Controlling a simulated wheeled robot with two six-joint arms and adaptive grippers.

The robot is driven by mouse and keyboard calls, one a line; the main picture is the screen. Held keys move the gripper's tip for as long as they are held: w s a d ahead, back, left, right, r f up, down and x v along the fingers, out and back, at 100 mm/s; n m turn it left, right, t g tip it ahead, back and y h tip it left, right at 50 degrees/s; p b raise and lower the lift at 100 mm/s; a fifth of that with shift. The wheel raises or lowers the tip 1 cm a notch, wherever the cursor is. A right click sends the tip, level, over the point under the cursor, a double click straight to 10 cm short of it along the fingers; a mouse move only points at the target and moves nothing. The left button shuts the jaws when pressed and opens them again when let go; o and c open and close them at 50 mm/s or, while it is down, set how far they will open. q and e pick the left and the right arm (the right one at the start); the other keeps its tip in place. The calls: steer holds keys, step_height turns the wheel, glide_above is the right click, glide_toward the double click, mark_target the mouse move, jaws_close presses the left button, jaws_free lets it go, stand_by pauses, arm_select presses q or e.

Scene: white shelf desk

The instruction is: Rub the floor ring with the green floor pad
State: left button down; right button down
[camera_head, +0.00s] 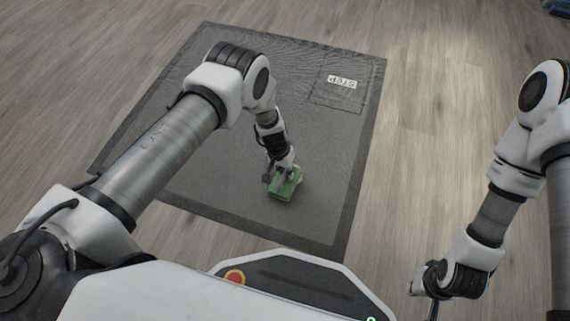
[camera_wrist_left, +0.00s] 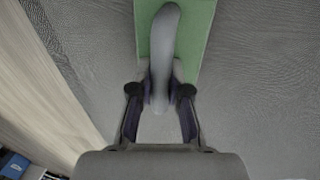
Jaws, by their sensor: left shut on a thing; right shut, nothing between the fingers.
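The green floor pad (camera_head: 286,188) is on the dark grey mat, near the mat's lower right part. My left gripper (camera_head: 281,172) is over it and shut on its grey handle. The left wrist view also shows the green pad (camera_wrist_left: 205,25), the curved grey handle (camera_wrist_left: 165,45) and the left gripper's fingers (camera_wrist_left: 160,100) on either side of that handle. I cannot make out a floor ring in either view; the pad and arm cover part of the mat. My right gripper (camera_head: 432,302) hangs at the lower right, shut and empty, away from the mat.
The dark grey mat (camera_head: 325,215) lies on a wooden floor (camera_head: 440,140). A white label (camera_head: 342,82) sits in an outlined square at the mat's upper right. A blue object (camera_head: 560,8) is at the far upper right corner.

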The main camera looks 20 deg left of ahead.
arm_select(q)
steer(key=shift+r+p, duration=1.3)
steer(key=shift+r, duration=0.85)
